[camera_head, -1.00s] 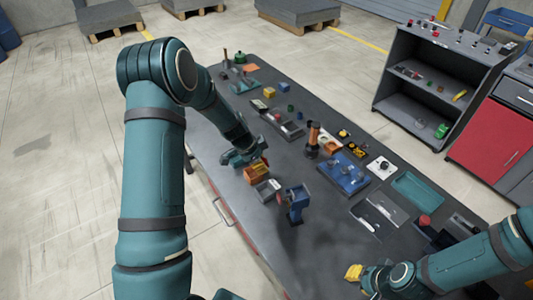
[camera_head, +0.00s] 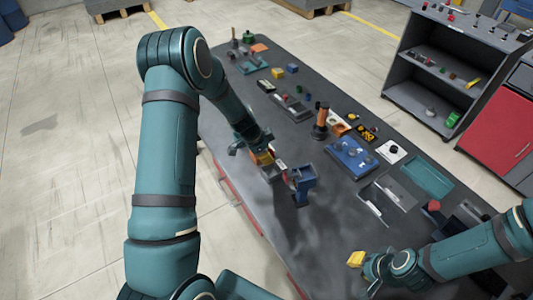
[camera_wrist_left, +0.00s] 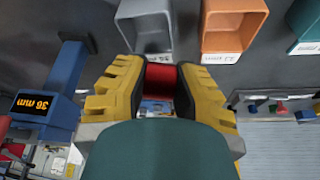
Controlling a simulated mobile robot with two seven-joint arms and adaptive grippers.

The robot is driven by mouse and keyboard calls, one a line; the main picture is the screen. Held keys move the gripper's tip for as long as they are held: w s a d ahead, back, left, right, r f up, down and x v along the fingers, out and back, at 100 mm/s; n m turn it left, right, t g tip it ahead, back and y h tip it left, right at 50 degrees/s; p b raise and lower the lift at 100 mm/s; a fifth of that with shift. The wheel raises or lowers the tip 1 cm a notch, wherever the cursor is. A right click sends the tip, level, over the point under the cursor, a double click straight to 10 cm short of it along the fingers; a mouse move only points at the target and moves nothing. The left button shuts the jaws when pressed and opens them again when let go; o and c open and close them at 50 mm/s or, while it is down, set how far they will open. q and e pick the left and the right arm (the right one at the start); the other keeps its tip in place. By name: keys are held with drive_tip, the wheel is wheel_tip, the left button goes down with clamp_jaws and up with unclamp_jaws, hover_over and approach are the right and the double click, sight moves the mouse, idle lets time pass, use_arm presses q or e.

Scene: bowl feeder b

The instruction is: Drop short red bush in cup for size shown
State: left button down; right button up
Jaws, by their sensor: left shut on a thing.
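My left gripper (camera_wrist_left: 160,95) is shut on a short red bush (camera_wrist_left: 160,82), held between its yellow and black fingertips in the left wrist view. A grey cup (camera_wrist_left: 148,45) and an orange cup (camera_wrist_left: 235,42) lie just past the fingertips, with part of a teal cup (camera_wrist_left: 308,22) at the right edge. A blue gauge (camera_wrist_left: 62,75) shows "36 mm", upside down. In the head view, the left gripper (camera_head: 264,158) is by the cups, beside the blue gauge (camera_head: 302,182); the bush is hidden there. My right gripper (camera_head: 357,260) is low at right, its opening unclear.
The dark table (camera_head: 300,235) has clear room at its near left part. A blue tray (camera_head: 350,158), a teal tray (camera_head: 428,178) and a standing orange-brown cylinder (camera_head: 321,118) are farther right. A grey shelf unit (camera_head: 445,70) stands behind.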

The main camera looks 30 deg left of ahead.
use_arm(q)
drive_tip(key=c, duration=0.8)
unclamp_jaws()
drive_tip(key=shift+r, duration=0.1)
drive_tip(key=v, duration=1.2)
